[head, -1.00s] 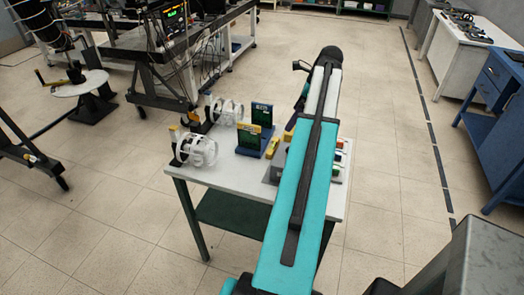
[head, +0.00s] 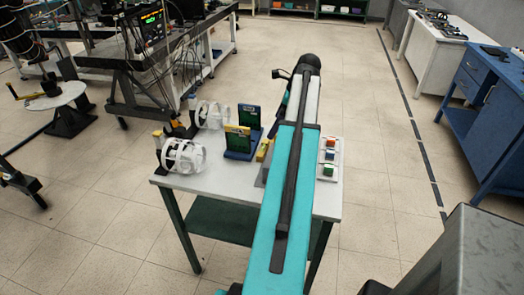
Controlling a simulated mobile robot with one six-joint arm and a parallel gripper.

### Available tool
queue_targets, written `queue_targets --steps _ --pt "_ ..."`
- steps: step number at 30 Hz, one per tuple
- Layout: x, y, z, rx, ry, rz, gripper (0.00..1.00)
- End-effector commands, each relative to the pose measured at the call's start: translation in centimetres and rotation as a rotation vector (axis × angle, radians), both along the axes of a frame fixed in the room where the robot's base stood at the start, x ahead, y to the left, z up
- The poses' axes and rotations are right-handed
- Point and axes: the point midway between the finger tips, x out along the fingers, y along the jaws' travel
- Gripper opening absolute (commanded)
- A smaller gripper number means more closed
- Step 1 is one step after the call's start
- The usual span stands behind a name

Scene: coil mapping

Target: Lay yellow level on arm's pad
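A small yellow bar (head: 262,150), which looks like the yellow level, is on the white table just left of my arm, beside a grey piece partly covered by the arm. My teal arm (head: 281,190) stretches away over the table, with a long dark strip (head: 293,185) along its top. I cannot tell whether this strip is the pad. The arm's far end is a dark rounded joint beyond the table. My gripper's fingers are not visible, nor is anything they may hold.
The white table (head: 225,187) carries two white ring cages (head: 184,157) (head: 211,115), a blue stand with dark panels (head: 239,141), and a light tray of coloured blocks (head: 329,156) right of my arm. A blue cabinet (head: 485,85) stands right. Floor between is clear.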

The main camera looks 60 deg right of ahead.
Motion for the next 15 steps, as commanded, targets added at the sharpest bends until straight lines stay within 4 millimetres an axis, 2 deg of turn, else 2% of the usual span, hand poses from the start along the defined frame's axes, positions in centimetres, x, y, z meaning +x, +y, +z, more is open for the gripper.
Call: queue_targets --steps 15 --pt "2.1 0.8 -5.0 0.002 0.001 0.003 1.0"
